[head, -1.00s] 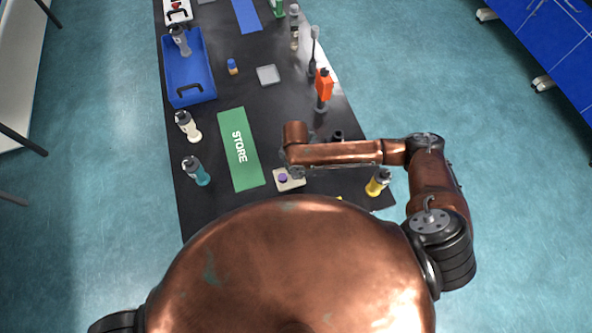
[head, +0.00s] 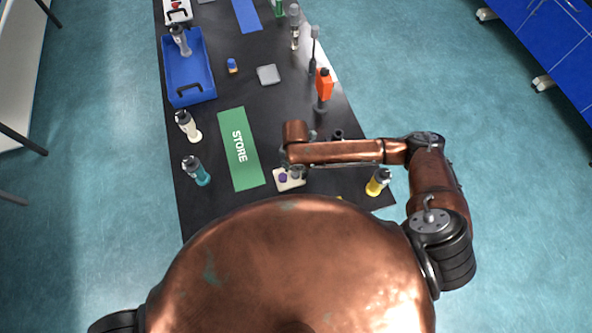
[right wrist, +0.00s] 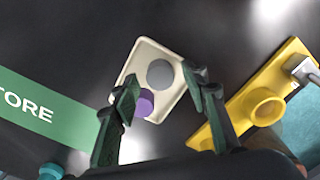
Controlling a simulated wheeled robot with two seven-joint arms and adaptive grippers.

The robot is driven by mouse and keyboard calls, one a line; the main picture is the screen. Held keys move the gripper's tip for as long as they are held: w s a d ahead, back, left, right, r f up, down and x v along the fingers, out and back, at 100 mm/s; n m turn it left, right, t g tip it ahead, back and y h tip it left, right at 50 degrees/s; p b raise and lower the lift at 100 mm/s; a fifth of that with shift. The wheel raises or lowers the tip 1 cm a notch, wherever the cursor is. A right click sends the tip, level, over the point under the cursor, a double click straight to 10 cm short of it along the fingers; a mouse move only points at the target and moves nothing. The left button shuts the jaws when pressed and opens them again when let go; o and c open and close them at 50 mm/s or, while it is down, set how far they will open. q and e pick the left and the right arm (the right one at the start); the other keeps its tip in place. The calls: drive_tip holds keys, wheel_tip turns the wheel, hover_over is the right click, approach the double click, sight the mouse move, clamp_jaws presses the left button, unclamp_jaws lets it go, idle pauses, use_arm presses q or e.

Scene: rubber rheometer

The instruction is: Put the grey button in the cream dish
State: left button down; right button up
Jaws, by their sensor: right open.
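The cream dish (right wrist: 178,52) is a shallow, pale, roughly square tray on the black bench; it also shows in the head view (head: 291,185), just below my right gripper. The grey button (right wrist: 160,72), a flat round disc, lies in the dish beside a purple button (right wrist: 145,103). My right gripper (right wrist: 163,84) is open, with its two fingers apart above the dish. The fingers partly cover the dish's near side. In the head view my right forearm hides much of the gripper. My left gripper is not in view.
A green STORE mat (head: 240,150) lies left of the dish. A yellow stand with a ring (right wrist: 268,108) is to its right in the wrist view. A teal-based bottle (head: 197,171), a white one (head: 188,126) and an orange item (head: 323,84) stand on the bench.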

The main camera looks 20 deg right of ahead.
sight(295, 172)
wheel_tip(295, 172, up, 12)
drive_tip(key=shift+f, duration=0.25)
drive_tip(key=shift+s, duration=0.1)
